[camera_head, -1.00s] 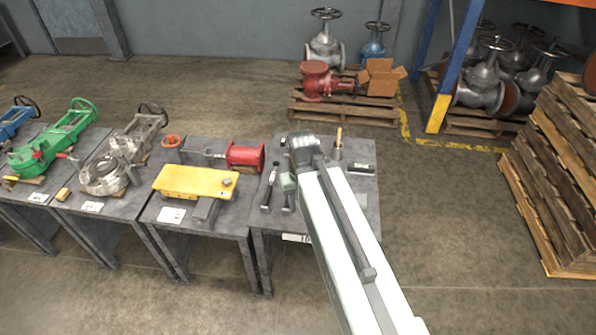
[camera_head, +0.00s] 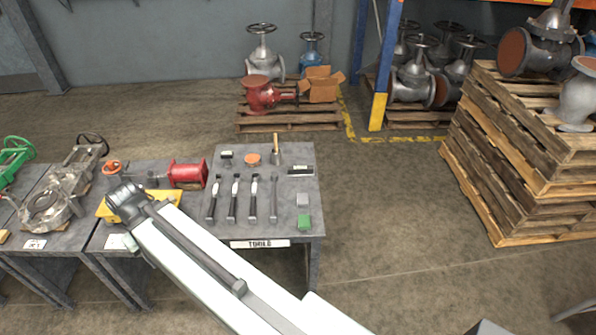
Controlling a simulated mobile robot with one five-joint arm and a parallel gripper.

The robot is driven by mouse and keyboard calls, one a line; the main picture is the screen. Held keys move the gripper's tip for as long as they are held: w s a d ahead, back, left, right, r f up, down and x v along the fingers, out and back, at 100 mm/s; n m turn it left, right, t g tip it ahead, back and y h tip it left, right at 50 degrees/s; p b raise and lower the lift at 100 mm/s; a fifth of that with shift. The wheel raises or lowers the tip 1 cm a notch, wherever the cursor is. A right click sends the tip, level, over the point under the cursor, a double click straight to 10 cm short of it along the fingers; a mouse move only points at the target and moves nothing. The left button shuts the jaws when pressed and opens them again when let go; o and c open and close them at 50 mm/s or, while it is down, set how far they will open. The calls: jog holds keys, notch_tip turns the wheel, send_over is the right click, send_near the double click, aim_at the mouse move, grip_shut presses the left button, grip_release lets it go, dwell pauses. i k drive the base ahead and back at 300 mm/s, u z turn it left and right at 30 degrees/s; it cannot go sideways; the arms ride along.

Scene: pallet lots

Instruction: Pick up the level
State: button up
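The table marked TOOLS (camera_head: 285,232) stands in the middle of the view. I cannot tell for certain which item is the level; a short dark bar with a pale strip (camera_head: 300,171) lies near the table's right back edge and may be it. My gripper (camera_head: 122,198) is at the end of my white arm, left of the tools table. In the picture it overlaps the yellow part (camera_head: 170,198) on the neighbouring table. Its fingers are too small and dark to tell open from shut.
Several long dark-handled tools (camera_head: 234,198) lie in a row on the tools table. Stacked pallets (camera_head: 500,165) stand right; floor between is clear.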

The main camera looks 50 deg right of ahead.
aim_at(298, 170)
jog(key=u, duration=0.1)
jog(key=i, duration=1)
jog(key=z, duration=0.1)
